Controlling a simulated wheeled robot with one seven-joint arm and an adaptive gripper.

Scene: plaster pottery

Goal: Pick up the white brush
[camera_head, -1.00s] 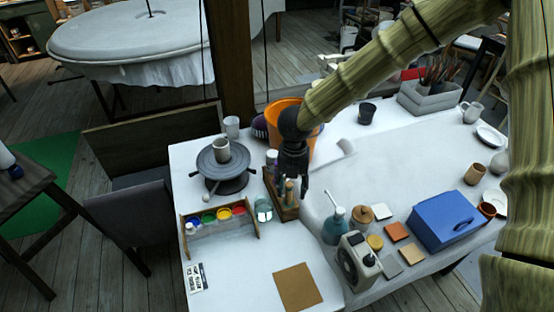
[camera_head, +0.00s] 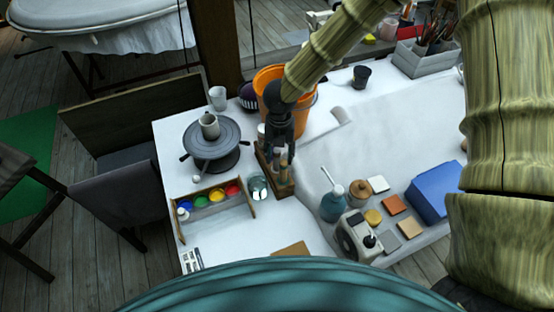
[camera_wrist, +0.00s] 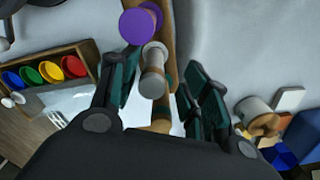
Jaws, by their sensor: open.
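My gripper (camera_head: 279,138) points down over a wooden holder (camera_head: 284,189) on the white table. In the wrist view my gripper (camera_wrist: 162,88) is open, its dark green fingers on either side of a white, round-ended upright piece that looks like the white brush (camera_wrist: 152,82). I cannot tell whether the fingers touch it. A piece with a purple round top (camera_wrist: 139,26) stands just beyond it in the same holder. In the head view the gripper hides much of the holder's contents, and the brush is not clear there.
A paint rack (camera_head: 213,203) and a glass jar (camera_head: 258,188) stand left of the holder. A banding wheel (camera_head: 212,137) with a cup is farther left. An orange bucket (camera_head: 303,118) stands close behind. A teal bottle (camera_head: 332,205) is to the right.

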